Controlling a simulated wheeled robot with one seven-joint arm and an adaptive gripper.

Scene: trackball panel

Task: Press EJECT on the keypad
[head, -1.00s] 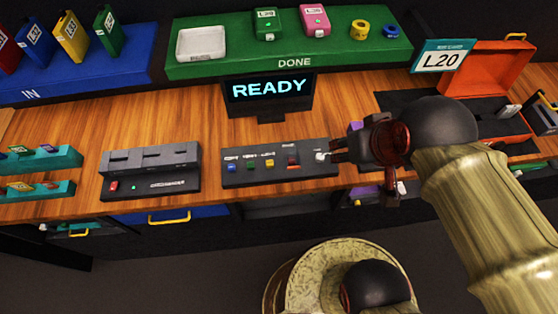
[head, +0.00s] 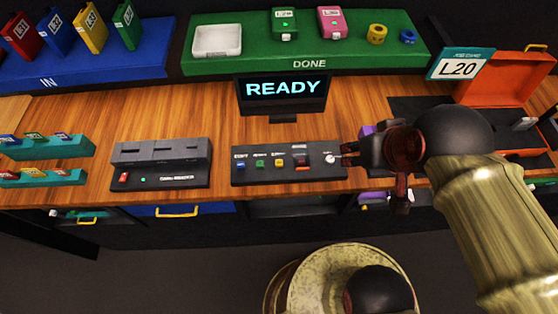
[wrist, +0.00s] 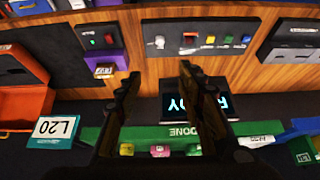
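The keypad (head: 250,178) is a dark panel on the wooden counter below the READY screen. It has a blue button (head: 241,164), a green button (head: 260,163), a yellow button (head: 279,162), a red-brown control (head: 301,160) and a white ball or knob (head: 330,158). The labels are too small to read, so I cannot tell which is EJECT.
The READY screen (head: 284,89) stands behind the keypad. A grey slotted unit (head: 160,152) is to its left. An orange case (head: 500,85) is open at right. The counter left of the screen is clear.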

